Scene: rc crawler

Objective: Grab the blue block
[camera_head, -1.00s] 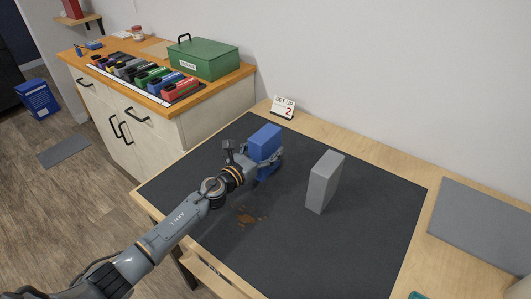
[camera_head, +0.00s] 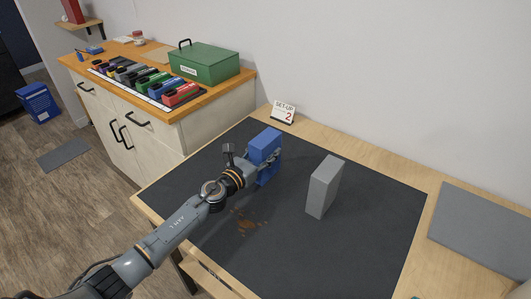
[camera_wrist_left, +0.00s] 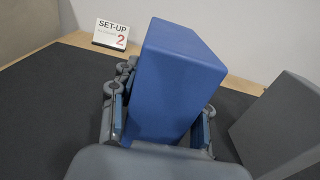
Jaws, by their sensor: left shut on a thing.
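The blue block (camera_head: 264,146) stands upright on the black mat (camera_head: 330,245) towards the back of the table. My left gripper (camera_head: 264,165) is shut on it, with one finger on each side. In the left wrist view the blue block (camera_wrist_left: 170,85) fills the middle, between the fingers of my left gripper (camera_wrist_left: 160,125). Its lower part is hidden by the gripper. I cannot tell whether its base touches the mat. My right gripper is not in view.
A grey block (camera_head: 323,188) stands upright on the mat, right of the blue one. A "SET-UP 2" card (camera_head: 283,112) stands behind. A grey panel (camera_head: 485,230) lies at the right. A side counter holds a green box (camera_head: 204,62) and several coloured items. The front mat is mostly clear.

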